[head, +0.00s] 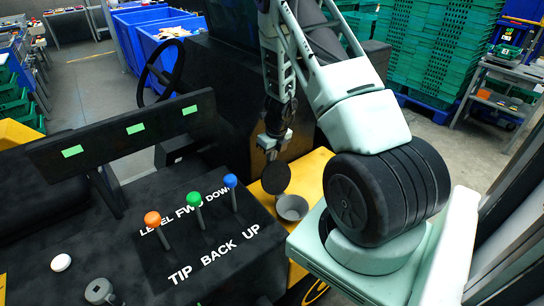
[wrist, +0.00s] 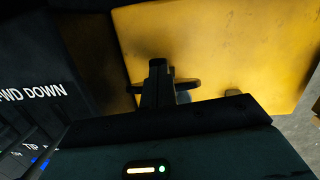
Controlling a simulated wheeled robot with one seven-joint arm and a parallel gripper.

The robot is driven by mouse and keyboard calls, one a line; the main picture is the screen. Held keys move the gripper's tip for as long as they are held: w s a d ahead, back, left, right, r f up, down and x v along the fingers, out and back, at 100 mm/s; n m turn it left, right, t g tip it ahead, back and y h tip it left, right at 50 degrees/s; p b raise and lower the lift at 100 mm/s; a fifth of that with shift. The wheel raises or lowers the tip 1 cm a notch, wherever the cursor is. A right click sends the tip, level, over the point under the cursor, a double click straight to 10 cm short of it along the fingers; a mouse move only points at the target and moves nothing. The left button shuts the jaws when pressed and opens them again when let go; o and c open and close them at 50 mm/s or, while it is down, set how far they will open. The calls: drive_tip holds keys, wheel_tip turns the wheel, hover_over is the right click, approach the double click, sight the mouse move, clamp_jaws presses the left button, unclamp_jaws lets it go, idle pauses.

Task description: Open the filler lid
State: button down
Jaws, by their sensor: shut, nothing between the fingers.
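The filler (head: 292,208) is a grey round cup on the yellow body panel in the head view. Its dark round lid (head: 276,179) stands up at the cup's far left side, off the opening, so the cup's mouth shows. My gripper (head: 271,154) points down just above the lid's upper edge; I cannot tell if they touch. In the wrist view my gripper's fingers (wrist: 158,66) are together and empty. A dark flat edge, probably the lid (wrist: 187,84), shows beside and behind them. The wrist housing hides most of the filler there.
A black console holds an orange lever (head: 152,219), a green lever (head: 194,197) and a blue lever (head: 230,181), left of the filler. A black steering wheel (head: 178,68) is farther back. Yellow panel (wrist: 225,45) lies around the fingers. Blue bins and green crates stand behind.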

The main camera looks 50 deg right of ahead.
drive_tip(key=shift+r, duration=0.1)
wheel_tip(320, 180, up, 17)
drive_tip(key=s, duration=0.2)
drive_tip(key=shift+s+d, duration=0.2)
drive_tip(key=shift+d, duration=0.2)
drive_tip(key=s+a+n+g+y+b, duration=0.2)
drive_tip(key=a+n+b, duration=0.4)
drive_tip(key=a+n, duration=1.95)
drive_tip(key=s+a+f+n+h+b, duration=0.2)
drive_tip(key=s+a+n+b, duration=0.2)
drive_tip(key=s+a+n, duration=1.3)
drive_tip(key=a+n, duration=0.1)
drive_tip(key=n, duration=0.2)
